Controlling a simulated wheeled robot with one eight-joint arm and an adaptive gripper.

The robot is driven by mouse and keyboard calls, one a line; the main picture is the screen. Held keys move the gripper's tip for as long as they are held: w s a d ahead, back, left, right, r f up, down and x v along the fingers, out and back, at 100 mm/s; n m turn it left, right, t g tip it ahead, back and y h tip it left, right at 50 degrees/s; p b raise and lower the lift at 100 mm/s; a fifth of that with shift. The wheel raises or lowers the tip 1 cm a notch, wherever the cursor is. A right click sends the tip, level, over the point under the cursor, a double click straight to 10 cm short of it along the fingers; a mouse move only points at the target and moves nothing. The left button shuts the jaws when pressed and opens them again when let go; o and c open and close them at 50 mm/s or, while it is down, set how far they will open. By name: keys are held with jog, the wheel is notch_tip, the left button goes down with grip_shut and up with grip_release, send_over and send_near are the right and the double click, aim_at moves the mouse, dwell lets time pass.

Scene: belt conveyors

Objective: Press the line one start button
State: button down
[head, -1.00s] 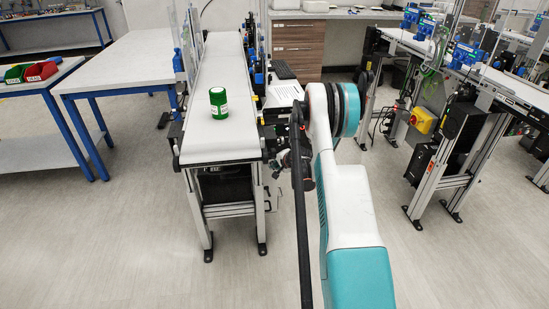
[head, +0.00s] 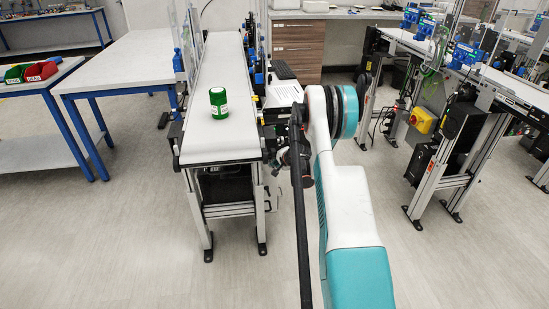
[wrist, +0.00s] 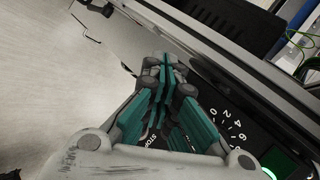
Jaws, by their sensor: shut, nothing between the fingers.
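In the wrist view, my gripper (wrist: 166,68) is shut and empty, its teal fingers pressed together over the edge of a dark control panel (wrist: 232,142). The panel has a dial scale with white numbers and partly hidden lettering that looks like "STOP". A lit green button (wrist: 280,162) shows at the lower right corner, apart from the fingertips and partly cut off by the frame. My fingers hide part of the panel. In the head view, my arm hides most of the gripper beside the near conveyor (head: 215,148), and the button cannot be made out.
A green canister (head: 218,103) stands on the near conveyor's belt. A white table (head: 120,62) stands to the left, and another conveyor (head: 490,90) with a yellow-and-red switch (head: 421,120) to the right. The floor in front is clear.

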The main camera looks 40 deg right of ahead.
jog(key=shift+w+d, duration=0.1)
dwell(0.7)
jog(key=shift+w+d, duration=0.15)
jog(key=shift+w, duration=0.1)
